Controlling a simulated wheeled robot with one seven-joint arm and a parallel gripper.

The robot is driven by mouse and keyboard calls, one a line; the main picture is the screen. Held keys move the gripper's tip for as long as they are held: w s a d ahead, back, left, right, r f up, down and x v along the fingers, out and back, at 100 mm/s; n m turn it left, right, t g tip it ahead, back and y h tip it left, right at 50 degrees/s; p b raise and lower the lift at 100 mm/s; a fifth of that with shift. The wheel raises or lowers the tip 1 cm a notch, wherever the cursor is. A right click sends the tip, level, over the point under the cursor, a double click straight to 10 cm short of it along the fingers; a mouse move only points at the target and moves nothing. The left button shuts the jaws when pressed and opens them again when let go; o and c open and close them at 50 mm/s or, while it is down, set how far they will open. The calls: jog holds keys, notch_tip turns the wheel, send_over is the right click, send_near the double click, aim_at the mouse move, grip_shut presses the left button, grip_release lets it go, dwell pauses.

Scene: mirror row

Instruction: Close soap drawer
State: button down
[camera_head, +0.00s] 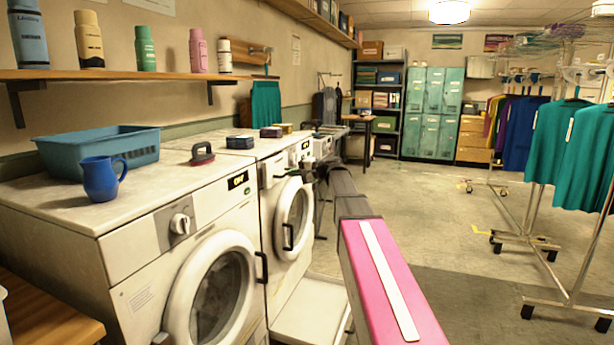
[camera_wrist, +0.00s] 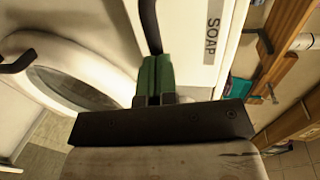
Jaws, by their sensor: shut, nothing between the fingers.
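The soap drawer (camera_head: 272,172) is a white front at the upper left of the second washing machine (camera_head: 292,208). It seems to stand out a little from the machine; how far is hard to tell. In the wrist view its white front with the word SOAP (camera_wrist: 213,42) appears turned sideways. A black curved handle (camera_wrist: 150,25) lies just beyond my fingertips; I cannot tell whether they touch it. My gripper (camera_wrist: 153,78) has green fingers, shut and empty, close to the drawer front. In the head view my gripper (camera_head: 308,172) is small and dark beside the drawer.
The second machine's round door (camera_head: 293,217) is below the drawer and also shows at left in the wrist view (camera_wrist: 75,85). A nearer washer (camera_head: 205,270) stands left, with a blue jug (camera_head: 101,178) and basin (camera_head: 105,150) on top. Open floor lies right.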

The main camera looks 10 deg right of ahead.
aim_at(279, 172)
jog(key=shift+r+x, duration=0.15)
jog(key=shift+x, duration=0.6)
jog(key=shift+r+x, duration=0.15)
jog(key=shift+x, duration=0.65)
jog(key=shift+w+a+r, duration=0.1)
jog(key=shift+a, duration=0.05)
